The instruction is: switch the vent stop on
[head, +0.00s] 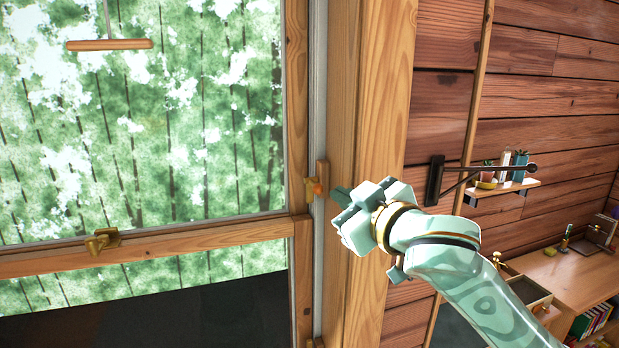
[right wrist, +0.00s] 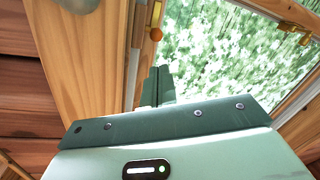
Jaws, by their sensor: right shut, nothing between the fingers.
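The vent stop (head: 318,188) is a small wooden plate with an orange knob and a brass piece, set on the window jamb at the sash edge. In the right wrist view its orange knob (right wrist: 156,34) shows at the top, beyond my fingers. My right gripper (head: 338,193) is shut and empty, its dark green fingertips just right of the knob in the head view. In the right wrist view the shut fingers (right wrist: 156,86) point toward the knob, with a gap in the picture. I cannot tell the true depth between them. My left gripper is not in view.
The window sash (head: 180,240) carries a brass latch (head: 102,240). A wooden pull bar (head: 110,44) hangs before the glass. A black wall bracket (head: 435,180) sticks out behind my right arm. A small shelf (head: 500,192) and a desk (head: 565,275) stand at the right.

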